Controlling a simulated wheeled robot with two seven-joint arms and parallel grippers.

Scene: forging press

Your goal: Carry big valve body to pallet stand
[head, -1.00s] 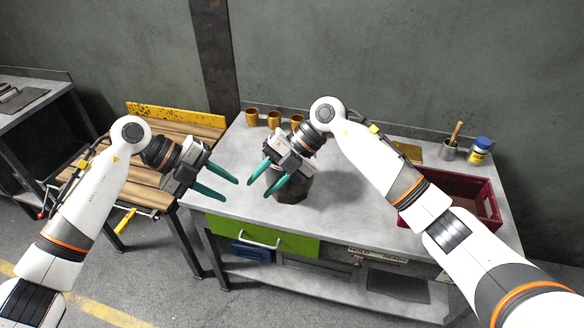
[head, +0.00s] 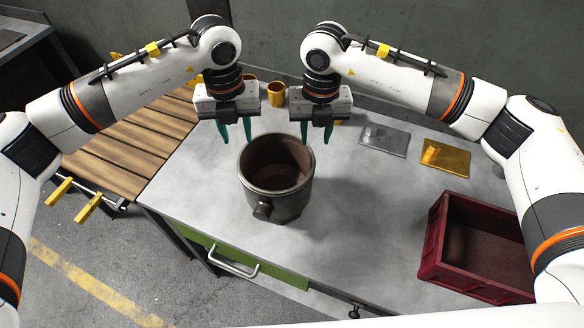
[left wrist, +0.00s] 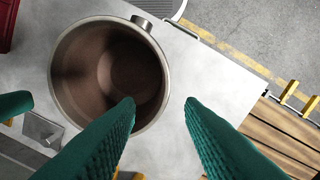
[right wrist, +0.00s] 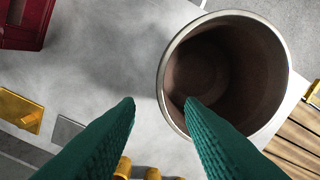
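The big valve body (head: 262,205) is a dark, hollow, pot-like casting with a short side stub, upright on the grey table. Its open mouth also shows in the left wrist view (left wrist: 66,102) and the right wrist view (right wrist: 178,122). My left gripper (head: 236,138) is open and empty, pointing down by the far left of the rim. My right gripper (head: 316,140) is open and empty, by the far right of the rim. In each wrist view the rim passes between the fingertips; contact is not visible. The pallet stand (head: 120,150) has wooden slats and stands left of the table.
A dark red crate (head: 432,240) sits on the table at right. A grey plate (head: 384,140) and a yellow plate (head: 445,157) lie at the back right. Orange cups (head: 276,94) stand behind the grippers. The table's front edge has a green drawer (head: 225,255).

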